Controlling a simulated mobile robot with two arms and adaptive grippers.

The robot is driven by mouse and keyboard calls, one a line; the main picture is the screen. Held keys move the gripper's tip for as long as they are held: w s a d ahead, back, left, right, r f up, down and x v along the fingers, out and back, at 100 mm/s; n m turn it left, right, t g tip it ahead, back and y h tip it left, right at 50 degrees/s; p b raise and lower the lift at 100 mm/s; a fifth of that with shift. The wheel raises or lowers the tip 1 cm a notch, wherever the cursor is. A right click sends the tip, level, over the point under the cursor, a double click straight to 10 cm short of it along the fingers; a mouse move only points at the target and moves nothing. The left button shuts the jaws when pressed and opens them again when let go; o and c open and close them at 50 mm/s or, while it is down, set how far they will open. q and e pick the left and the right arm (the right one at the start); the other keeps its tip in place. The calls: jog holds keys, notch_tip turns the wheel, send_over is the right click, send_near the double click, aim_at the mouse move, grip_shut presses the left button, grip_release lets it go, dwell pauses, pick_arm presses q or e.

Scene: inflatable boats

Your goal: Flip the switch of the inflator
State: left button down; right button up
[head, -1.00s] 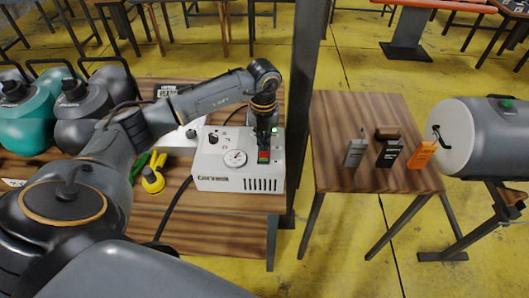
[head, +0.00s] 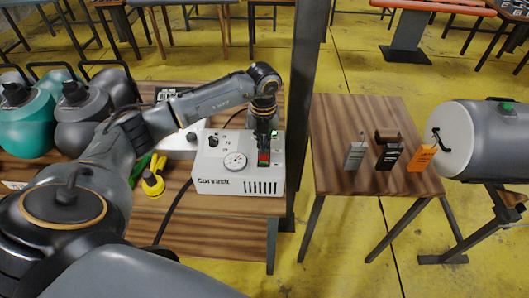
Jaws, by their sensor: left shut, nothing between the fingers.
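The inflator (head: 222,184) is a white box with a round gauge, a black knob, a vented front and dark lettering. It stands on the wooden table left of the dark post. Its switch (head: 264,158), red and green in a dark frame, is on the top right. A small green light shows behind it. My left gripper (head: 265,143) points down right above the switch, its fingers shut and empty. The fingertips are at the switch's far end; I cannot tell whether they touch it. My right gripper is not in view.
A dark vertical post (head: 303,110) stands close to the inflator's right side. A small wooden table (head: 355,115) holds grey, black and orange tagged items. A grey cylinder (head: 485,140) is at the right. Teal and grey tanks (head: 85,115) and a yellow item (head: 153,184) are at the left.

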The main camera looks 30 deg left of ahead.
aim_at(263, 157)
pick_arm(q)
jog(key=shift+s+f+b, duration=0.1)
jog(key=shift+f+b, duration=1.1)
jog(key=shift+f, duration=0.4)
dwell(0.8)
jog(key=shift+r, duration=0.15)
jog(key=shift+r+p, duration=0.75)
jog(key=shift+r, duration=0.05)
jog(key=shift+r+p, duration=1.65)
jog(key=shift+r, duration=1)
jog(key=shift+f, duration=0.1)
